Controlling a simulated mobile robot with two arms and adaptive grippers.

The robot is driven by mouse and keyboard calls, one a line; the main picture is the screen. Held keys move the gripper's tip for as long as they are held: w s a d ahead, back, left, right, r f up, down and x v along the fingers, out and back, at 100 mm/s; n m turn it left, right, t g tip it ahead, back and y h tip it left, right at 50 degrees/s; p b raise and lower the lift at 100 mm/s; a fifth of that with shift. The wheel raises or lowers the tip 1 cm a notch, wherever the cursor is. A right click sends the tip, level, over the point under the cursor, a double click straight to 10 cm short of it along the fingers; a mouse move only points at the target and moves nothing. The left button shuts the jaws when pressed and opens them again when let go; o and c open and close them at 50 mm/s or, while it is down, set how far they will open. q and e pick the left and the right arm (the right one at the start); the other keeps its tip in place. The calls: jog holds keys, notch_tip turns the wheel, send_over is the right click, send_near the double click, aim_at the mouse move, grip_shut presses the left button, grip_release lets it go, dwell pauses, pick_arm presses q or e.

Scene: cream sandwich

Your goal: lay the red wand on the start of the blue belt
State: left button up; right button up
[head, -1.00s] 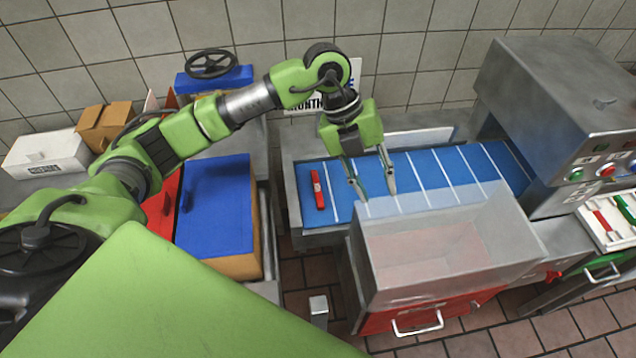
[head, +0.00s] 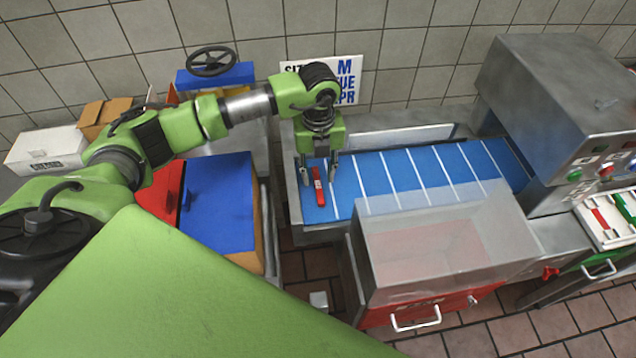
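The red wand (head: 319,190) lies on the left end of the blue belt (head: 405,178), roughly along the white cross stripes, with a small white mark on it. My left gripper (head: 319,172) points down over the wand's far end. Its fingers are apart, one on each side of the wand. I cannot tell whether they touch it or how high they are above the belt. My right gripper is not in view.
A clear-walled bin (head: 440,245) with a red front stands before the belt. A grey machine (head: 560,95) covers the belt's right end. A white tray (head: 612,236) at far right holds another red wand and a green one. Blue-lidded box (head: 218,205) stands left.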

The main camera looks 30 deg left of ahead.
aim_at(319, 186)
pick_arm(q)
notch_tip(319, 186, down, 4)
jog(key=shift+w+a+r+p, duration=0.1)
jog(key=shift+r+p, duration=0.1)
jog(key=shift+p, duration=0.6)
jog(key=shift+f, duration=0.4)
grip_shut()
jog(key=shift+r, duration=0.1)
